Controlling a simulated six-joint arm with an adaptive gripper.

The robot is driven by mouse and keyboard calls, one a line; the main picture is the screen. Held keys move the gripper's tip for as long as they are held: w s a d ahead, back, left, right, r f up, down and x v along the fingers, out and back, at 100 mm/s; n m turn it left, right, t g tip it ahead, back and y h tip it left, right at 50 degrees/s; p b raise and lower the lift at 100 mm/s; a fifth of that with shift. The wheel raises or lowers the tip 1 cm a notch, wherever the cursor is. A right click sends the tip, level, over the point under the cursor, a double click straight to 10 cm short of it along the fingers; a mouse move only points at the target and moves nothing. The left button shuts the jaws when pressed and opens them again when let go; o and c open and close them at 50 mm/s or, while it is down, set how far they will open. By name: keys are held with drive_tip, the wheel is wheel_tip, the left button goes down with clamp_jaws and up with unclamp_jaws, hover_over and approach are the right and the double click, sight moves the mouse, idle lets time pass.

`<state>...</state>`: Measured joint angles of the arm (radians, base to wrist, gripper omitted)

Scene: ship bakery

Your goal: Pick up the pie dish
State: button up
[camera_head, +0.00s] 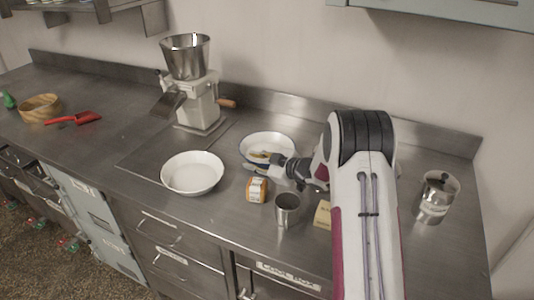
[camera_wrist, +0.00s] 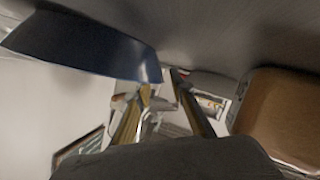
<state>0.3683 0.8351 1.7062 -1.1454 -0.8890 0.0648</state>
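A round white dish with a blue outer side (camera_head: 252,138) sits on the steel counter in the head view, partly covered by my gripper. I take it for the pie dish. In the wrist view its blue wall (camera_wrist: 95,45) fills the upper left, close to the fingertips. My gripper (camera_head: 262,158) is low at the dish's near side. In the wrist view the fingers (camera_wrist: 161,86) stand apart with a gap between them, so it looks open. I cannot tell whether the rim lies between the fingers or touches one. A second, plain white round dish (camera_head: 192,173) lies to the left.
An orange-and-white box (camera_head: 257,190), a metal cup (camera_head: 287,210) and a yellowish block (camera_head: 323,215) stand close in front of my gripper. A grinder (camera_head: 197,95) stands behind left. A metal canister (camera_head: 437,197) is at right. The counter's left has a wooden bowl (camera_head: 41,107) and red scoop (camera_head: 80,117).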

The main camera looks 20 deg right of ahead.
clamp_jaws()
drive_tip(key=shift+r, duration=0.1)
drive_tip(key=shift+r, duration=0.15)
wheel_tip(320, 180, up, 10)
idle(0.6)
idle(0.5)
